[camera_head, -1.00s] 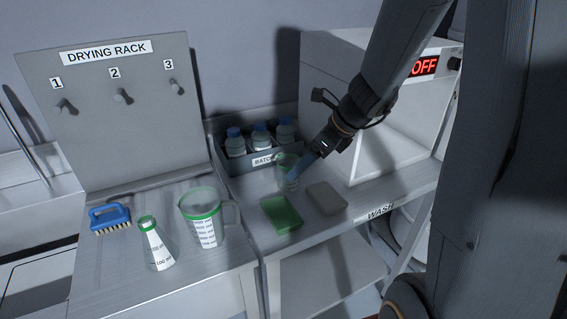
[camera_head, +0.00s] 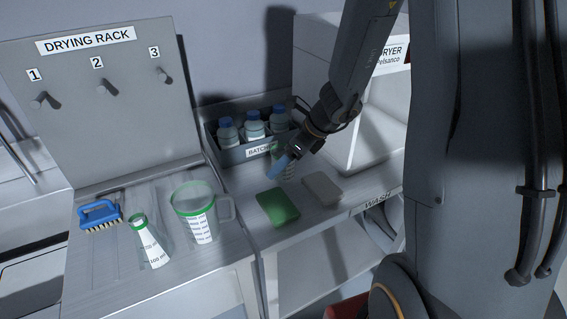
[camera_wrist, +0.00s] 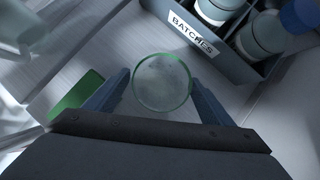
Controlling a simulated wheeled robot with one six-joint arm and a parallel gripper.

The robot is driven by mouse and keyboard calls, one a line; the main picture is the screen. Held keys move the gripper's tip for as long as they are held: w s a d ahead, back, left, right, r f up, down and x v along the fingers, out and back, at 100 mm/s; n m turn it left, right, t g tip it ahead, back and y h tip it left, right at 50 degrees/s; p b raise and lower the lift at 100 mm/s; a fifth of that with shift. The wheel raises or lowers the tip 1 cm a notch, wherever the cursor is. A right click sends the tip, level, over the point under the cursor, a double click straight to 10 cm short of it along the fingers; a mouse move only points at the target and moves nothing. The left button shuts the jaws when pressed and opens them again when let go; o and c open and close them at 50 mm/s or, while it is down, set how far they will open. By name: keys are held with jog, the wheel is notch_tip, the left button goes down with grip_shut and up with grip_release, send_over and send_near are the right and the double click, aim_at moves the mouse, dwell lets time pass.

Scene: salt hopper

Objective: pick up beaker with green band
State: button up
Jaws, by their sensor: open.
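The beaker with the green band (camera_wrist: 161,84) shows from above in the wrist view as a clear round vessel with a green rim. It lies between the two blue fingers of my gripper (camera_wrist: 152,97), with a gap on each side. In the head view the beaker (camera_head: 287,163) stands on the wash counter in front of the batch box, partly hidden behind my gripper (camera_head: 284,166). My gripper reaches down to it from the upper right, open. I cannot tell whether a finger touches the glass.
A grey BATCHES box (camera_head: 252,140) with several blue-capped bottles stands close behind the beaker. A green sponge (camera_head: 277,207) and a grey block (camera_head: 322,188) lie in front. A green-rimmed jug (camera_head: 196,212), a flask (camera_head: 150,243) and a blue brush (camera_head: 99,214) occupy the left counter.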

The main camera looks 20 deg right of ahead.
jog(key=shift+a+f, duration=0.1)
jog(key=shift+f, duration=0.05)
jog(key=c, duration=1.2)
